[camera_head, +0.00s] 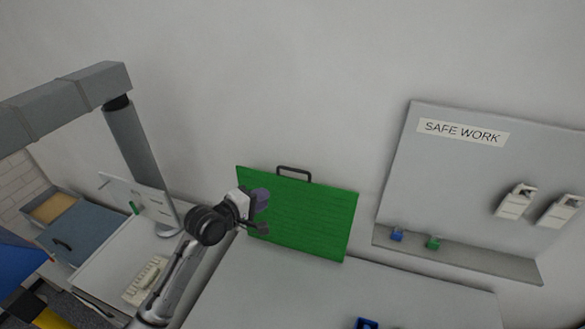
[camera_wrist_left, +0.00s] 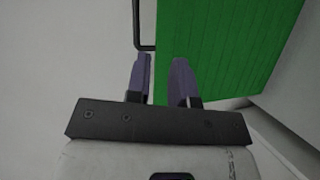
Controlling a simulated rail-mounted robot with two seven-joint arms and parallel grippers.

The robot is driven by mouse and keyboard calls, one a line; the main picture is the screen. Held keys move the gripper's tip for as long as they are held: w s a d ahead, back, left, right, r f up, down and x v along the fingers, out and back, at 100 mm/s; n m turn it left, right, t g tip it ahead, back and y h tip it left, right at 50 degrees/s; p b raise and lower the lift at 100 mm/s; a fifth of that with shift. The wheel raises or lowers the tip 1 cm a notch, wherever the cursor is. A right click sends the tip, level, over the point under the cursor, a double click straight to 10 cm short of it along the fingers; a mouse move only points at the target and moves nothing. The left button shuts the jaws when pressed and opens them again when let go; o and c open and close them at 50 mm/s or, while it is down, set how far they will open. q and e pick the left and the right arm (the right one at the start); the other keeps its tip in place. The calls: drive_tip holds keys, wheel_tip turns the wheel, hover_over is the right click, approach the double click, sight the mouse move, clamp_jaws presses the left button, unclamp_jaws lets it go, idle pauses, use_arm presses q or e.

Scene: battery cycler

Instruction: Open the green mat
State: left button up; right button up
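The green mat (camera_head: 312,222) stands upright against the wall at the back of the table, like a closed panel, with a dark handle (camera_head: 294,171) on its top edge. My left gripper (camera_head: 262,212) is at the mat's left part, close to its left edge. In the left wrist view the two fingers of the gripper (camera_wrist_left: 162,60) are apart, with the mat's edge (camera_wrist_left: 157,80) showing between them. The green face (camera_wrist_left: 230,50) fills the right side. I cannot tell whether a finger touches the mat. My right gripper is out of view.
A grey "SAFE WORK" board (camera_head: 455,180) stands at the right, with a blue block (camera_head: 397,235) and a green block (camera_head: 433,243) on its ledge. A monitor (camera_head: 140,203) and keyboard (camera_head: 146,280) are at the left. The table (camera_head: 290,295) before the mat is mostly clear.

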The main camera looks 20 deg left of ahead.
sight(291, 170)
use_arm(q)
drive_tip(key=shift+n+t, duration=0.4)
drive_tip(key=shift+n, duration=0.2)
drive_tip(key=r+x, duration=0.1)
drive_tip(key=x, duration=0.3)
drive_tip(key=p+x, duration=0.1)
drive_tip(key=x, duration=0.4)
drive_tip(key=a+r+x, duration=0.1)
drive_tip(key=x, duration=0.4)
drive_tip(key=shift+w+r, duration=0.3)
drive_tip(key=shift+w, duration=0.25)
drive_tip(key=shift+c, duration=0.3)
clamp_jaws()
